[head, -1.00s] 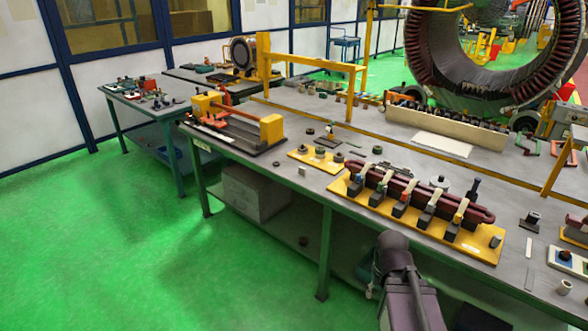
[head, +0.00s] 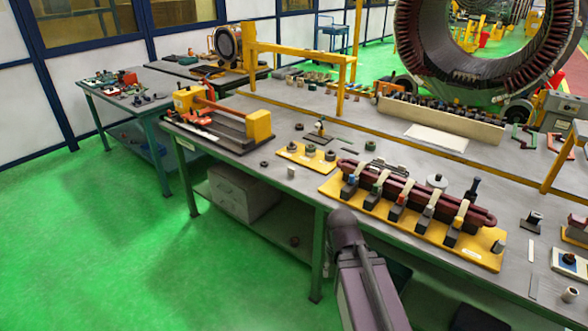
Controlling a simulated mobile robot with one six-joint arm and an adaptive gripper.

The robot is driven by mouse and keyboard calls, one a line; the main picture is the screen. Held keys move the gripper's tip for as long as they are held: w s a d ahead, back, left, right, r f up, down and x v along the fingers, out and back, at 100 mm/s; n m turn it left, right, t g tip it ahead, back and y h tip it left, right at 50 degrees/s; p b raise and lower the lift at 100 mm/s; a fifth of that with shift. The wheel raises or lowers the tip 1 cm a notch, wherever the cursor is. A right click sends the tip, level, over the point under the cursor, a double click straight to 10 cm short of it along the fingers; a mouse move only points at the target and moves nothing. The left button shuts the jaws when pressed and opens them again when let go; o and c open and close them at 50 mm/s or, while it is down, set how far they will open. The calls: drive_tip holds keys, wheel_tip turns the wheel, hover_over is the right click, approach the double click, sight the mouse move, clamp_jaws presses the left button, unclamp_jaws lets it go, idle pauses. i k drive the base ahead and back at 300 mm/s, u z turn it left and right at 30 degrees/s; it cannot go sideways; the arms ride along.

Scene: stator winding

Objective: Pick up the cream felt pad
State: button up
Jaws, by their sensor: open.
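I cannot single out the cream felt pad with certainty. A flat pale sheet (head: 437,137) lies on the grey workbench (head: 385,153), in front of a long cream box; it is the largest flat cream piece I see. A narrow white strip (head: 530,250) lies near the bench's right end. Pale bands also cross the dark red coil on its yellow board. My gripper is not in view; only a dark part of my arm shows at the bottom, in front of the bench's near edge.
The dark red coil (head: 385,181) on a yellow board (head: 350,202) fills the near middle of the bench. A yellow-ended fixture (head: 258,125) stands at the left. A yellow rail frame (head: 300,52) rises behind it. A large stator ring (head: 405,45) stands behind. Green floor (head: 110,250) is open at left.

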sight(292, 171)
drive_tip(key=z, duration=0.4)
drive_tip(key=i, duration=1.3)
drive_tip(key=z, duration=0.3)
